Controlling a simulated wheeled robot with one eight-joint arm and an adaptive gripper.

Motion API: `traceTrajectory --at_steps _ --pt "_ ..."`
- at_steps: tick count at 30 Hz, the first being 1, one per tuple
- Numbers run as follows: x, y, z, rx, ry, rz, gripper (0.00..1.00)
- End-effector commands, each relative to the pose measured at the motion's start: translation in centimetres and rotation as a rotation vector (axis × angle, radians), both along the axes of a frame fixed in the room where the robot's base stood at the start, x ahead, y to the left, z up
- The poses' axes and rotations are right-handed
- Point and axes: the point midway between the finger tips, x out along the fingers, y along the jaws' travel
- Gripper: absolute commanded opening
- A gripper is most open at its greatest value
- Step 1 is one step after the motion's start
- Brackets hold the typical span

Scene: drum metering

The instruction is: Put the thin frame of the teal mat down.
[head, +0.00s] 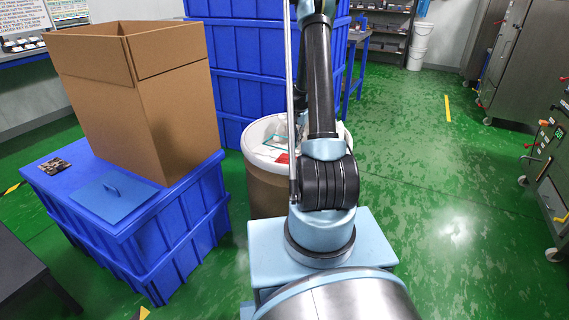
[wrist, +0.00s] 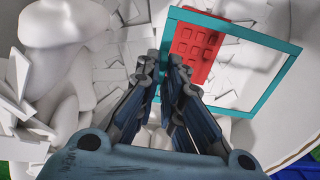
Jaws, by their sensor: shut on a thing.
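In the wrist view a thin teal frame (wrist: 284,76) shows as a tilted rectangle. My gripper (wrist: 163,66) is shut on its left side, and the fingers hide part of that side. Through the frame's opening I see a red panel (wrist: 194,46) with raised squares and pale scraps. The frame is over the inside of an open drum (head: 266,192); I cannot tell whether it touches the contents.
White pieces (wrist: 60,65) crowd the drum's left side in the wrist view. Green floor (head: 450,190) is clear at right.

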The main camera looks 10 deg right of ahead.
Motion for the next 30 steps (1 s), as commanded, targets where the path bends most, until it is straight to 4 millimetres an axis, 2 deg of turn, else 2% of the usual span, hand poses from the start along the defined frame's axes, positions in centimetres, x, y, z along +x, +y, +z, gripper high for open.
traceTrajectory --at_steps 3,9,17,25,30 --pt "0.0 0.0 -1.9 0.0 0.0 -0.001 0.0" --pt "0.0 0.0 -4.5 0.0 0.0 0.0 0.0" --pt "0.0 0.0 -5.8 0.0 0.0 0.0 0.0" --pt "0.0 0.0 -8.9 0.0 0.0 0.0 0.0" --pt "0.0 0.0 -9.4 0.0 0.0 0.0 0.0"
